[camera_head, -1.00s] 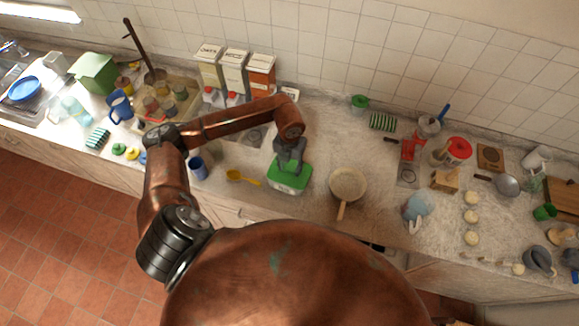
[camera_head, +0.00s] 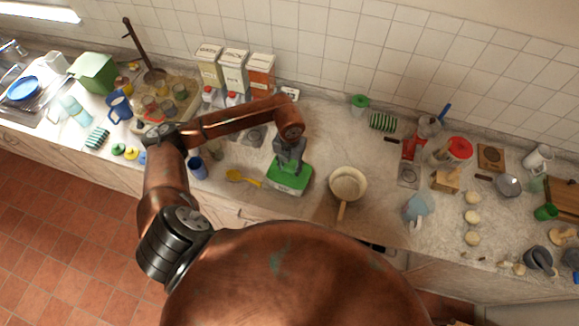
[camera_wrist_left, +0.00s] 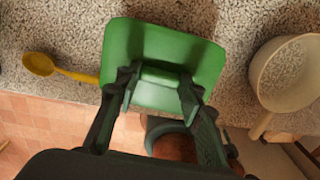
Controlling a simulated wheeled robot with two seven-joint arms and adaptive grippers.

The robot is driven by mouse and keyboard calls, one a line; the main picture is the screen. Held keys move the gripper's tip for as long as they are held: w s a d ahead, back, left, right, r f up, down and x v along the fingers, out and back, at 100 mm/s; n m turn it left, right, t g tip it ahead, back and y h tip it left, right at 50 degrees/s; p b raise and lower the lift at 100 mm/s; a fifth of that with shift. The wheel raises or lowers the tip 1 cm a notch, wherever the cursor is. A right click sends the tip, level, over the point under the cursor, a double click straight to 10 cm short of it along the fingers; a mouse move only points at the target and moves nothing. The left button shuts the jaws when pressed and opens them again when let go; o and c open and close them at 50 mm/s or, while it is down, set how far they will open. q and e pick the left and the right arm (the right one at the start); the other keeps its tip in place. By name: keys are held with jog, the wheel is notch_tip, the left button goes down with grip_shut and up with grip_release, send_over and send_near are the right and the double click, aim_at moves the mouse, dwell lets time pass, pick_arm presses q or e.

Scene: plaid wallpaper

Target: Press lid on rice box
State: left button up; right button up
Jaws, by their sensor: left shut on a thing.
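The rice box (camera_head: 285,193) is white and sits near the front edge of the counter. Only a thin strip of it shows below the green lid (camera_head: 303,182), which lies over its top. I cannot tell whether the lid is seated all the way round. My left gripper (camera_head: 288,164) is above the lid and shut on its raised handle. In the left wrist view, the two fingers (camera_wrist_left: 160,85) stand on either side of the handle, and the lid (camera_wrist_left: 160,42) hides the box. My right gripper is not in view.
A yellow spoon (camera_head: 243,179) and a blue cup (camera_head: 197,168) lie to the left of the box. A cream pan (camera_head: 347,184) stands close on the right, its handle toward the counter's front edge. Cartons (camera_head: 233,72) stand at the back wall.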

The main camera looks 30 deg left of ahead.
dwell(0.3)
pick_arm(q)
jog(key=shift+f, duration=0.1)
dwell(0.5)
jog(key=o, duration=1.2)
jog(key=shift+o, duration=0.2)
jog(key=o, duration=0.4)
